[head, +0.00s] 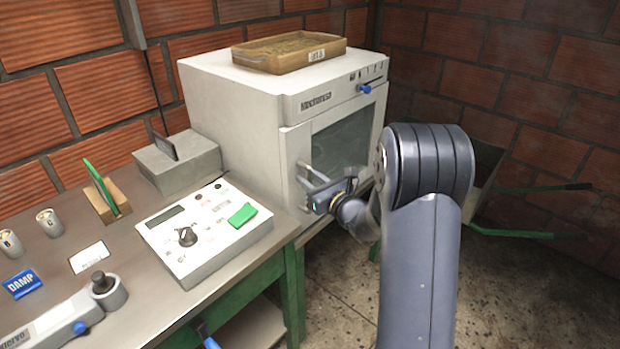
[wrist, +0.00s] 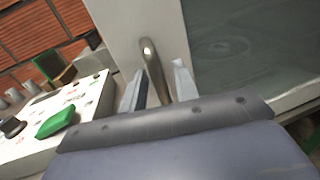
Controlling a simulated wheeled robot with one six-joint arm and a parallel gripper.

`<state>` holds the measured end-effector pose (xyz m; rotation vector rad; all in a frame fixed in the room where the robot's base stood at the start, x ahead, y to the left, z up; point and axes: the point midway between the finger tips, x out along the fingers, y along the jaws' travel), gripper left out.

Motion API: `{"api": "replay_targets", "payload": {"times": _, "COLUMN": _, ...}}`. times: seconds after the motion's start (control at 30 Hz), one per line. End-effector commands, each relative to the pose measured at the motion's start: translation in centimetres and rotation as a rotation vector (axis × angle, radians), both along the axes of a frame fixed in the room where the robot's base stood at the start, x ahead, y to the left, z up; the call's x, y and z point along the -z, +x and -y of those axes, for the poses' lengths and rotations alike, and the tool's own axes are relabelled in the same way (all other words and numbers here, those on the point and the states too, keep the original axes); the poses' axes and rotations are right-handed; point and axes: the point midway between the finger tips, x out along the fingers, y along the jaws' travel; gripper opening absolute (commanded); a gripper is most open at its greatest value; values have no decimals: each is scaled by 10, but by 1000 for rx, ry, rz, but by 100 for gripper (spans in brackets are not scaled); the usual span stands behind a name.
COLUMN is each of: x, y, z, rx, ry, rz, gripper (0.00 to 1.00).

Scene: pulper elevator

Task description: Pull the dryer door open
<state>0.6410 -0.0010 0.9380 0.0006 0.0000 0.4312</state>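The dryer (head: 232,98) is a white box with a dark-windowed door (head: 342,137) on its front. The door looks shut. Its handle, a rounded upright grey bar (wrist: 152,66), stands on the pale door frame left of the glass in the wrist view. My gripper (head: 308,172) is at the left edge of the door in the head view. In the wrist view my gripper (wrist: 160,82) is open, with one finger on each side of the handle. A gap shows between the handle and the right finger. The fingers partly hide the handle in the head view.
A wooden tray (head: 250,58) sits on top of the dryer. The bench at left holds a control box with a green button (head: 242,214), a grey block (head: 178,168) and cups. A wheelbarrow (head: 487,165) stands at right. Floor in front of the dryer is clear.

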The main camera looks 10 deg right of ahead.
Motion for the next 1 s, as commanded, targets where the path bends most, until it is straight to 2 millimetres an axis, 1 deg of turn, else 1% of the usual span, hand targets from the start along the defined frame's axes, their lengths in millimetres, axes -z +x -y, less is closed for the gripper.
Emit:
{"api": "replay_targets", "payload": {"times": 0.3, "x": 0, "y": 2, "z": -1, "rx": 0, "ry": 0, "rz": 0, "gripper": 28}}
{"api": "replay_targets", "payload": {"times": 0.6, "x": 0, "y": 2, "z": -1, "rx": 0, "ry": 0, "rz": 0, "gripper": 4}}
{"api": "replay_targets", "payload": {"times": 0.67, "x": 0, "y": 2, "z": -1, "rx": 0, "ry": -1, "rz": 0, "gripper": 0}}
{"api": "replay_targets", "payload": {"times": 1.0, "x": 0, "y": 2, "z": -1, "rx": -1, "ry": -1, "rz": 0, "gripper": 0}}
